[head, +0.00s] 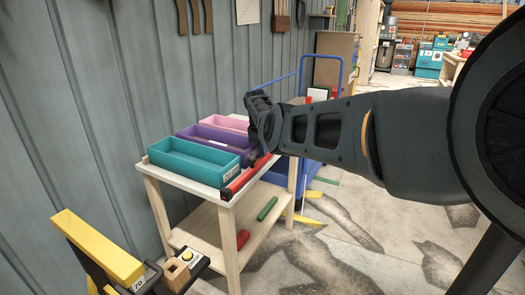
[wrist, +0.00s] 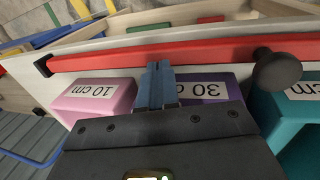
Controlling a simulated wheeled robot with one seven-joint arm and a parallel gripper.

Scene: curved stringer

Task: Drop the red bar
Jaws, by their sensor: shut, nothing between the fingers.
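A long red bar (head: 245,178) with dark ends runs along the right edge of the wooden table top in the head view. In the wrist view the red bar (wrist: 205,50) crosses the picture, with a round black knob (wrist: 277,70) at its right end. My gripper (wrist: 157,72) has its blue fingers together and empty, tips close to the bar's middle. I cannot tell whether they touch it. In the head view my gripper (head: 262,115) is over the table, and the arm hides part of the bar.
Teal (head: 195,160), purple (head: 208,137) and pink (head: 228,124) open boxes stand on the table (head: 210,188). A short red piece (head: 242,239) and a green piece (head: 267,208) lie on the lower shelf. A blue-framed cart (head: 324,152) stands behind; a grey wall is at left.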

